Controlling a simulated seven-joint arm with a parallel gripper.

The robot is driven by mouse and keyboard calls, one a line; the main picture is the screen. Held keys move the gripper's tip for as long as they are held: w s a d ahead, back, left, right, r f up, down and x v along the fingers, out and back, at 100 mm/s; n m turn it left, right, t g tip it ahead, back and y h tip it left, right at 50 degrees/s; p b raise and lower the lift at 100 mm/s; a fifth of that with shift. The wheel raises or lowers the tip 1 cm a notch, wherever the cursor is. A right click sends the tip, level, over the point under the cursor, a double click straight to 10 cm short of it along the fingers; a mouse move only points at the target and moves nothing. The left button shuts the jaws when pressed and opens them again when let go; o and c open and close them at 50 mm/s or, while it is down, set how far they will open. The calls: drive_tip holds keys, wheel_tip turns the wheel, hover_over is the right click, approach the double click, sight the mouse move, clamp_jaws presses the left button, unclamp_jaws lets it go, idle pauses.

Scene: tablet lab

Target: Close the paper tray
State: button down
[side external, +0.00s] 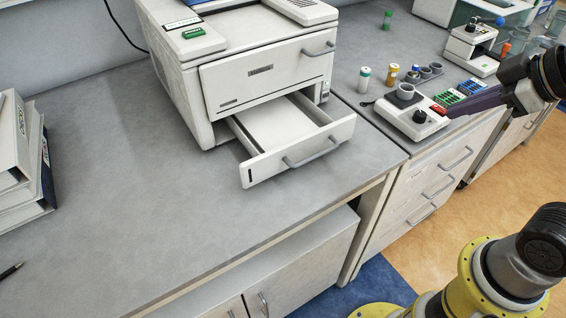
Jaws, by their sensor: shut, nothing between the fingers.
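The paper tray (262,165) is a white drawer pulled well out of the lower front of the white printer (190,95). It has a grey bar handle (312,153) on its front, and its inside looks flat and pale. My gripper (452,113) comes in from the right edge, pointing left, dark and slim. It is shut and empty. In the picture it overlaps the small white device on the right bench, well to the right of the tray and apart from it. Its height above the bench is hard to tell.
The small white device (392,118) with a black knob, two small bottles (364,79) and a coloured rack (448,98) stand right of the printer. Binders (22,160) and a pen (11,271) lie at left. The bench (130,215) before the tray is clear.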

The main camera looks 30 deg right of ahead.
sight(239, 131)
drive_tip(key=w+a+f+n+y, duration=0.1)
drive_tip(key=w+a+n+y, duration=0.2)
drive_tip(key=w+a+n, duration=0.6)
drive_tip(key=w+a+f+n, duration=0.1)
drive_tip(key=a+f, duration=0.4)
drive_tip(key=w+a+f+n+g, duration=0.1)
drive_tip(key=a+f, duration=0.4)
drive_tip(key=w+a+f+g+y, duration=0.1)
drive_tip(key=a+f, duration=0.4)
drive_tip(key=shift+w+a+n, duration=0.15)
drive_tip(key=shift+w+n, duration=0.25)
drive_tip(key=w, duration=0.3)
drive_tip(key=shift+w, duration=0.6)
drive_tip(key=shift+w, duration=0.1)
drive_tip(key=w, duration=1.4)
drive_tip(key=shift+w, duration=0.2)
